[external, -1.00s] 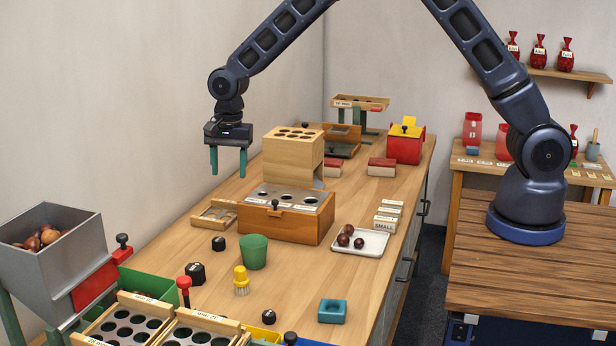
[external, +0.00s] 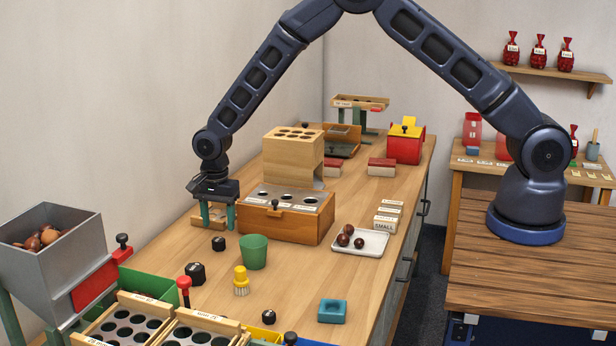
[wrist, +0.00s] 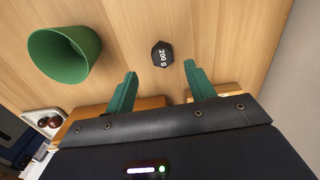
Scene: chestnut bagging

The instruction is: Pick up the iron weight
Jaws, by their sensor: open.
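A small black iron weight (external: 218,243) stands on the wooden table, left of the green cup (external: 253,251). In the wrist view the weight (wrist: 162,54) shows a dark faceted top marked 200 g. My gripper (external: 217,224) is open and empty, its two green fingers pointing down just behind and above the weight. In the wrist view the fingertips (wrist: 160,73) are spread apart, and the weight lies just beyond the gap between them, not touched. A larger black weight (external: 196,274) stands nearer the camera.
A wooden box with holes (external: 283,221) stands right beside my gripper, and a low wooden tray (external: 203,223) lies partly behind the fingers. The wall is to the left.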

